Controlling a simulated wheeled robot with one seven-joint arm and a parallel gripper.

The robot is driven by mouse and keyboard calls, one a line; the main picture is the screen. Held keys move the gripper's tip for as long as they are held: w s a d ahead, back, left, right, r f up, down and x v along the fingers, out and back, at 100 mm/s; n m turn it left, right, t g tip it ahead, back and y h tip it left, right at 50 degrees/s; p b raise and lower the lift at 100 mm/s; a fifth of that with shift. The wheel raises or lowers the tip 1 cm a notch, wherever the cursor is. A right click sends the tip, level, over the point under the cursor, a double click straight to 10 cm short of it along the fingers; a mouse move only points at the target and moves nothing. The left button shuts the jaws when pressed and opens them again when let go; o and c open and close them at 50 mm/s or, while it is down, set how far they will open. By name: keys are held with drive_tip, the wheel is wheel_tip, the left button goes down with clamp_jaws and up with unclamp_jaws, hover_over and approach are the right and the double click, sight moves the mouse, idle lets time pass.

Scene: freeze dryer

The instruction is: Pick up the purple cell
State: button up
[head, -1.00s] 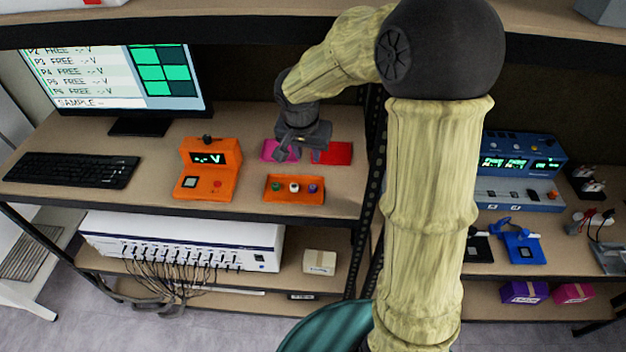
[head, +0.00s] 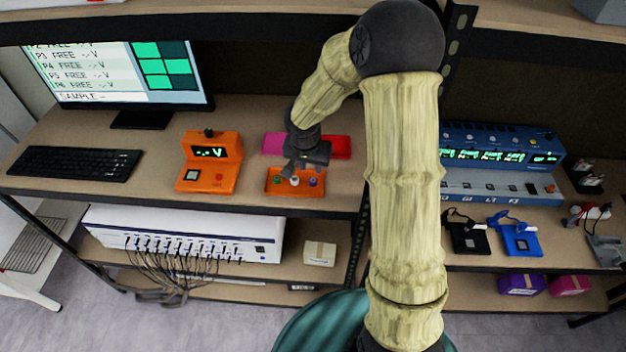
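The small purple cell (head: 312,183) stands at the right end of the orange tray (head: 293,193) on the desk shelf. A white cell (head: 294,182) is in the middle of the tray and a green cell (head: 278,180) is toward its left end. My gripper (head: 302,171) points down just over the tray's back edge, above and slightly left of the purple cell. Its fingers look spread apart with nothing seen between them. The gap between the fingertips and the cells is hard to judge from this view.
A pink and red mat (head: 335,147) lies behind the tray. An orange voltage reader (head: 210,165) stands to the left, with a keyboard (head: 75,163) and monitor beyond. A dark shelf post is on the right. Bare desk lies around the tray.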

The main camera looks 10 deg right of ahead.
sight(313, 180)
drive_tip(key=shift+x, duration=1.3)
drive_tip(key=shift+p+x, duration=1)
drive_tip(key=shift+x, duration=1.6)
drive_tip(key=shift+d, duration=0.1)
drive_tip(key=c, duration=0.6)
